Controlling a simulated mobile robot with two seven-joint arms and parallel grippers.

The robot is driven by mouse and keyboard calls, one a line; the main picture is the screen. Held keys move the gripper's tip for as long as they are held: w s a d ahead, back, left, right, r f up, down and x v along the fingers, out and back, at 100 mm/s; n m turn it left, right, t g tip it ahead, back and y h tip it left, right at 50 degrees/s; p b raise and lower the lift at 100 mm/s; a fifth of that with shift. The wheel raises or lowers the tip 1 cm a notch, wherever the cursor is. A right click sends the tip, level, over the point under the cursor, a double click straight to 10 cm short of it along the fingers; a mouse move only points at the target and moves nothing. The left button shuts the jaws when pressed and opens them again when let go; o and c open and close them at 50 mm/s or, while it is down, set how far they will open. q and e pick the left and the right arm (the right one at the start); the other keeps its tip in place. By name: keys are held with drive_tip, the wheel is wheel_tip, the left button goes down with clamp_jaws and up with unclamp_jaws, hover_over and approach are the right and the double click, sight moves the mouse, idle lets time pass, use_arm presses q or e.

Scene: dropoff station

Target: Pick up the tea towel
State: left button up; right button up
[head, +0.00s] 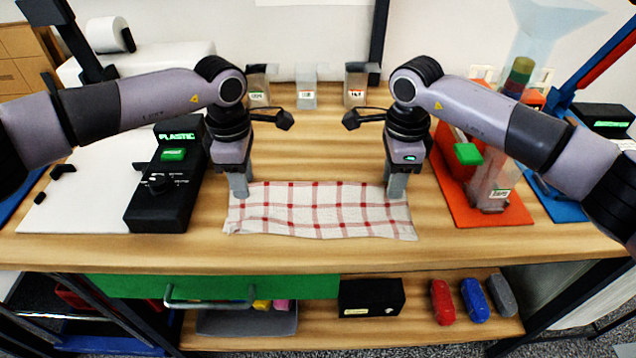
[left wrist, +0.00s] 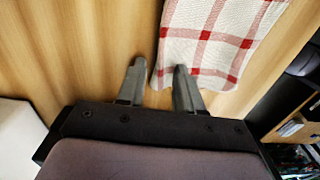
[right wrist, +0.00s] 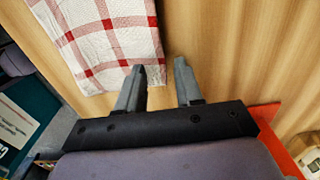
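The tea towel (head: 320,210), white with red checks, lies flat on the wooden table near its front edge. My left gripper (head: 239,190) points down at the towel's left end. In the left wrist view, its fingers (left wrist: 160,68) are apart, with the towel's edge (left wrist: 205,45) between them and one finger at the towel. My right gripper (head: 397,188) points down at the towel's right end. In the right wrist view, its fingers (right wrist: 158,68) are apart, one in front of the towel (right wrist: 100,40) and the other over bare wood. Contact with the cloth cannot be told.
A black box (head: 165,185) labelled PLASTIC stands left of the left gripper. A red device (head: 460,165) with a clear tube stands on an orange mat (head: 480,215) at right. Several clear containers (head: 306,88) stand at the back. The wood behind the towel is clear.

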use_arm(q)
drive_tip(key=shift+f, duration=0.1)
clamp_jaws()
use_arm(e)
drive_tip(key=shift+f, duration=0.15)
clamp_jaws()
drive_tip(key=shift+r, duration=0.2)
